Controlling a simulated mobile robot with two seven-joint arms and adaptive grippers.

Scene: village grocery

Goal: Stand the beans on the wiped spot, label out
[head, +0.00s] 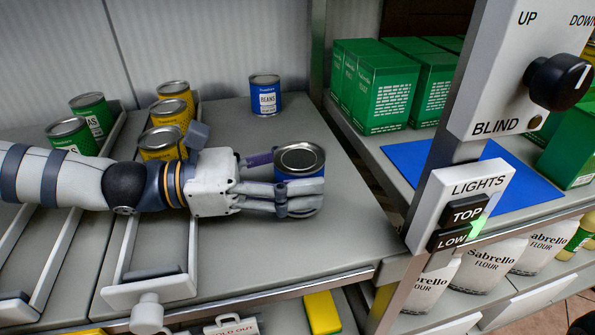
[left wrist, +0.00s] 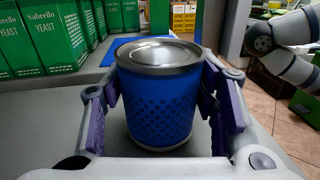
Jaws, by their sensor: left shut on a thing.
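A blue can with a grey metal lid (head: 300,160) is between the fingers of my left gripper (head: 285,190), near the right end of the grey shelf. It also shows upright in the left wrist view (left wrist: 160,95), with a finger on each side. The side facing the wrist has a dark dot pattern and no label. Its base looks on or just above the shelf; I cannot tell which. Another blue can, labelled beans (head: 265,97), stands behind, label facing the head camera. No wiped spot can be made out. My right gripper is not in view.
Yellow cans (head: 172,108) and green cans (head: 70,135) stand in shelf lanes with raised rails at left. Green yeast boxes (head: 385,92) and a blue mat (head: 500,178) lie beyond a divider. A switch post (head: 460,205) rises at right. Bare shelf surrounds the held can.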

